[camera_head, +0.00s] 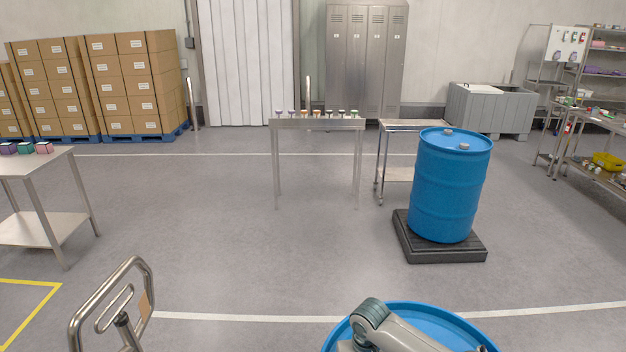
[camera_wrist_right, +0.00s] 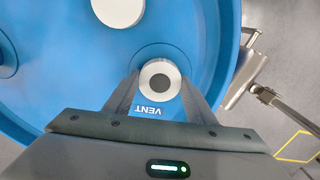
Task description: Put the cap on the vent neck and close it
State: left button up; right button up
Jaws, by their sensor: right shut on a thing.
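In the right wrist view my right gripper (camera_wrist_right: 160,88) is shut on a round light-grey cap (camera_wrist_right: 160,97) with a dark centre. One finger is on each side of it. The cap is over the spot marked VENT on the blue drum lid (camera_wrist_right: 70,75). The vent neck is hidden beneath the cap, and I cannot tell whether the cap is seated or just above it. In the head view the near blue drum (camera_head: 455,322) is at the bottom edge, partly covered by my right arm. My left gripper is in neither view.
A second blue drum (camera_head: 450,190) stands on a black pallet (camera_head: 440,254) beyond. A metal handle (camera_head: 140,275) stands at lower left. The middle floor is clear.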

jog(key=m, duration=0.5)
dwell(0.3)
jog(key=shift+m, duration=0.3)
jog(key=m, duration=0.4)
jog(key=shift+m, duration=0.3)
jog(key=shift+m, duration=0.3)
jog(key=o, duration=1.4)
jog(key=shift+c, duration=0.2)
